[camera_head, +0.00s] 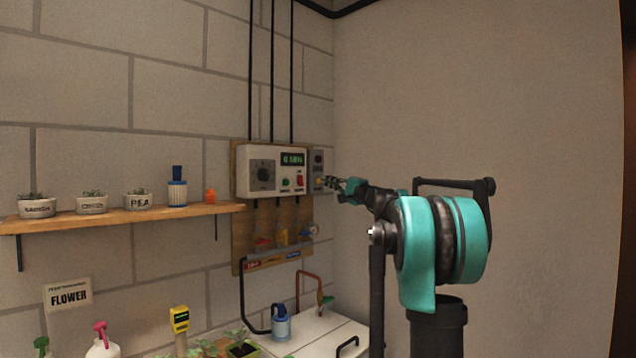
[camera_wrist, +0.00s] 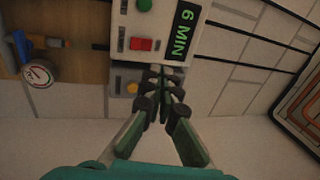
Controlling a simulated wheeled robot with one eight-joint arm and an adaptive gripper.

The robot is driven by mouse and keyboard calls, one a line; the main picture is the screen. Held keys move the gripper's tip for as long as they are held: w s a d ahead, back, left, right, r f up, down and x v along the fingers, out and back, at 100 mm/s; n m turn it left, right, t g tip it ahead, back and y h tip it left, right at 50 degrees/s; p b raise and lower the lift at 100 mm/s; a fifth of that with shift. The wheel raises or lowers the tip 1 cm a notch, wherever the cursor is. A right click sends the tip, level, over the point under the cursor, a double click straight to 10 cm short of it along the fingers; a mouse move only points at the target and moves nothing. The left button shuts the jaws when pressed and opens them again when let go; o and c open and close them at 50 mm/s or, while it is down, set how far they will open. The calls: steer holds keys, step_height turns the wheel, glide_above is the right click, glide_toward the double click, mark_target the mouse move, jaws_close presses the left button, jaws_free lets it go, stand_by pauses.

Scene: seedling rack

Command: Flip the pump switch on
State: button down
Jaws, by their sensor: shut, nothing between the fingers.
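A white control box (camera_head: 271,171) hangs on a wooden board on the wall. It has a dark dial, a lit display, a green button and a red switch (camera_head: 300,181). The red switch also shows in the wrist view (camera_wrist: 141,44), near the "6 MIN" display (camera_wrist: 183,33). A narrow grey box (camera_head: 318,160) with a yellow knob (camera_wrist: 132,88) is mounted beside it. No readable label tells me which is the pump switch. My gripper (camera_head: 332,183) is shut and empty, its fingertips (camera_wrist: 164,76) in front of the grey box; contact cannot be told.
Below are coloured valves (camera_head: 282,237) and a round gauge (camera_wrist: 38,73). A wooden shelf (camera_head: 120,217) with labelled pots is at left. The right wall is bare.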

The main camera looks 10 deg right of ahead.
steer(key=shift+r+v, duration=0.15)
steer(key=shift+v, duration=0.45)
steer(key=shift+r+v, duration=0.15)
steer(key=shift+v, duration=0.45)
steer(key=s+a+f+n+g+h, duration=0.25)
steer(key=s+f, duration=0.25)
steer(key=f, duration=0.6)
steer(key=s+a+f+n+g+h, duration=0.15)
steer(key=s+a+f+g, duration=0.35)
steer(key=f, duration=0.6)
steer(key=s+a+f+n+h, duration=0.1)
steer(key=s+a+f+n, duration=0.2)
steer(key=s+f, duration=0.55)
steer(key=s+d+f+n+g+h, duration=0.2)
steer(key=s+d+f+h, duration=0.1)
steer(key=s+f, duration=1.1)
steer(key=s+d+f+n+g+h, duration=0.1)
steer(key=s+d+f+g+h, duration=0.2)
steer(key=s+f, duration=1.1)
steer(key=shift+d+f+n+h, duration=0.4)
steer(key=shift+d+f+h, duration=0.2)
steer(key=shift+d, duration=0.2)
